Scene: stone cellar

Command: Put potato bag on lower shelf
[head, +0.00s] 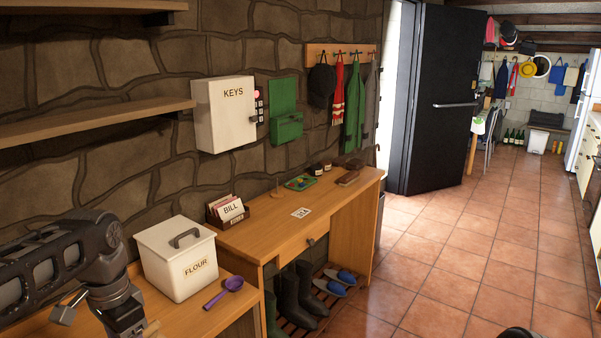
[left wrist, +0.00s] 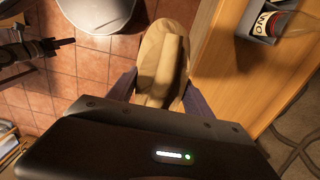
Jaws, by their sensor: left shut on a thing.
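My left gripper (left wrist: 156,92) is shut on a tan, rounded bag, the potato bag (left wrist: 160,60), held between its two dark fingers in the left wrist view. Two wooden wall shelves show at the upper left: a lower shelf (head: 90,122) and an upper shelf (head: 80,5). The bare part of the lower one that I see is empty. A dark jointed part (left wrist: 40,50), probably my right gripper, shows at the left; its jaws are unclear.
A flour tin (head: 178,262) and purple scoop (head: 224,292) stand on the wooden counter below the shelves. A keys box (head: 224,112) hangs right of the lower shelf. A desk (head: 270,225) holds bills and small items. Tiled floor (head: 440,270) lies clear to the right.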

